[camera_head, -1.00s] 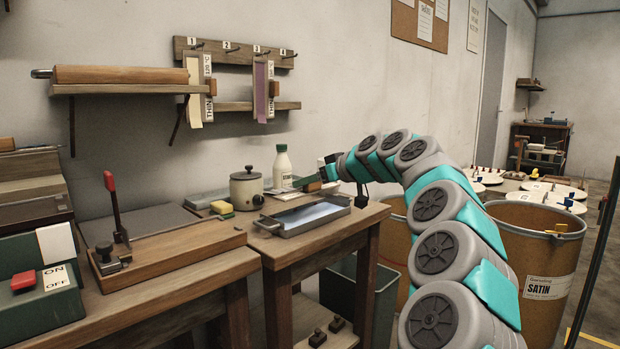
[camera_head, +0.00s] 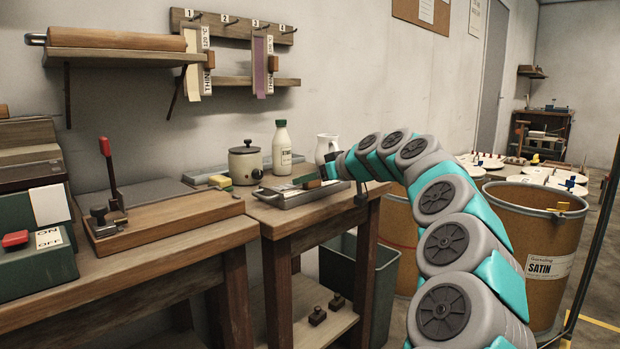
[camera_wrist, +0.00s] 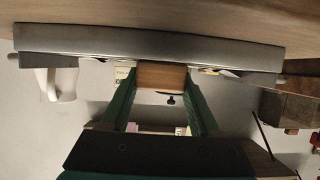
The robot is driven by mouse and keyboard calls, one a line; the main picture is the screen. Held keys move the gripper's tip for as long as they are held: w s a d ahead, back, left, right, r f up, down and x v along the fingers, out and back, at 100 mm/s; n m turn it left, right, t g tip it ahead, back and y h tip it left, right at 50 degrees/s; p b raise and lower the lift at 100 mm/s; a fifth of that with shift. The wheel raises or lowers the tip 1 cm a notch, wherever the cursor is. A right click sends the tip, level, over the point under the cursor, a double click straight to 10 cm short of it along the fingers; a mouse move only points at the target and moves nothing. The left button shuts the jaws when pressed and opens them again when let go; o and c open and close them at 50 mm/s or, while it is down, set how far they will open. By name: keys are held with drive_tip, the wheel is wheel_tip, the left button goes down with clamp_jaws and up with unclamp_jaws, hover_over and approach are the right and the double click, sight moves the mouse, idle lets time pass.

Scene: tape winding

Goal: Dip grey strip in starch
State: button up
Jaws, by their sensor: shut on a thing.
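The shallow metal tray (camera_head: 289,202) sits on the small wooden table and also shows edge-on in the wrist view (camera_wrist: 150,44). Earlier it shows pale liquid; now its inside is mostly hidden. My gripper (camera_head: 314,181) is low over the tray. Its green fingers (camera_wrist: 160,85) are shut on a small wooden block (camera_wrist: 162,75), which looks like the wooden grips on the hanging strip holders. I cannot make out the grey strip itself, nor whether it touches the liquid. A cream strip (camera_head: 193,72) and a purple strip (camera_head: 259,68) hang on the wall rack.
A lidded pot (camera_head: 245,163), a white bottle (camera_head: 283,148) and a white jug (camera_head: 326,148) stand behind the tray. A yellow sponge (camera_head: 220,181) lies to the left. A dark bin (camera_head: 385,268) stands beside the table.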

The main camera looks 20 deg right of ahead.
drive_tip(key=shift+f+b, duration=0.6)
idle(0.8)
drive_tip(key=shift+r, duration=0.1)
idle(1.6)
drive_tip(key=shift+r+p, duration=1.5)
drive_tip(key=shift+r, duration=1.4)
drive_tip(key=shift+r, duration=0.15)
drive_tip(key=shift+r+p, duration=1.4)
drive_tip(key=shift+r, duration=1)
